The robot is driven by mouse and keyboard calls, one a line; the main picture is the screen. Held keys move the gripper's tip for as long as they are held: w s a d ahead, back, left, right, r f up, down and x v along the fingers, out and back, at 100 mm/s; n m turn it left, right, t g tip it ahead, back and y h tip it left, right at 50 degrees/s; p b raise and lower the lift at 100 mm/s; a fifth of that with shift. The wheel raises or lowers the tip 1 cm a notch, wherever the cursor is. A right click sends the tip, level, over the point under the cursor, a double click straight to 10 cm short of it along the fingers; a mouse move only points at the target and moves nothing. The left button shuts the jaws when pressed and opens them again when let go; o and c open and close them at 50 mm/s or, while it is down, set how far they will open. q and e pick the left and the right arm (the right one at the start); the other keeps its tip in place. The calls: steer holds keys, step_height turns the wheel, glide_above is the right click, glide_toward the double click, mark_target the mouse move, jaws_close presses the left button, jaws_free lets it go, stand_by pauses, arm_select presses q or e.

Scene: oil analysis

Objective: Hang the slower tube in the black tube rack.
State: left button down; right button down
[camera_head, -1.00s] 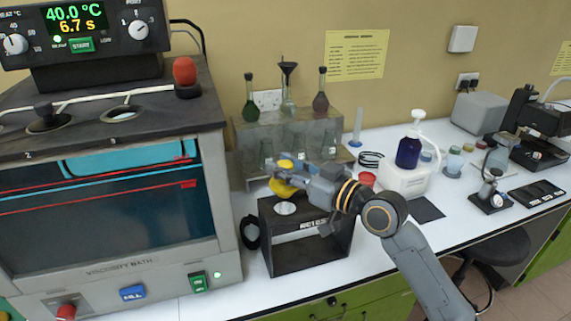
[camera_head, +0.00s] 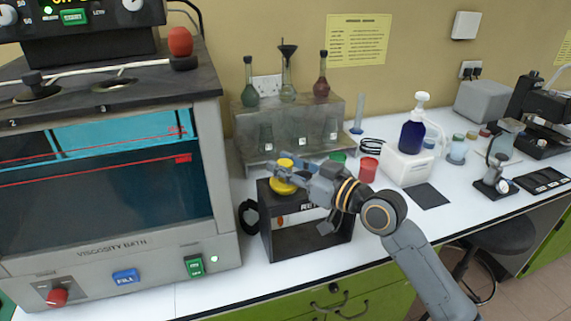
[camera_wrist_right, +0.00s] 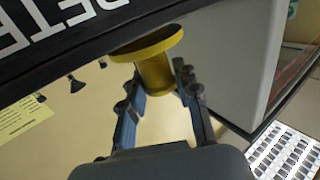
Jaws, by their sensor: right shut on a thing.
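The black tube rack (camera_head: 264,225) stands on the white bench right of the viscosity bath. My right gripper (camera_head: 291,178) is shut on a yellow, spool-shaped tube holder (camera_head: 284,187), low over the rack's top at the left. The wrist view shows the fingers (camera_wrist_right: 160,95) on either side of the narrow part of this yellow piece (camera_wrist_right: 152,65), with its wide disc by the rack's edge (camera_wrist_right: 75,40). I cannot tell whether the disc touches the rack. The tube's glass is not distinguishable. My left gripper is not in view.
The viscosity bath (camera_head: 110,255) stands close left of the rack. Behind is a stand (camera_head: 247,120) with flasks. Red (camera_head: 369,169) and green (camera_head: 338,161) cups and a blue pump bottle (camera_head: 412,135) stand to the right. The bench front is clear.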

steer(key=shift+d+f+b, duration=0.1)
steer(key=shift+f+b, duration=0.3)
stand_by(0.4)
steer(key=c, duration=0.9)
jaws_free()
steer(key=shift+s, duration=0.1)
steer(key=v, duration=1.2)
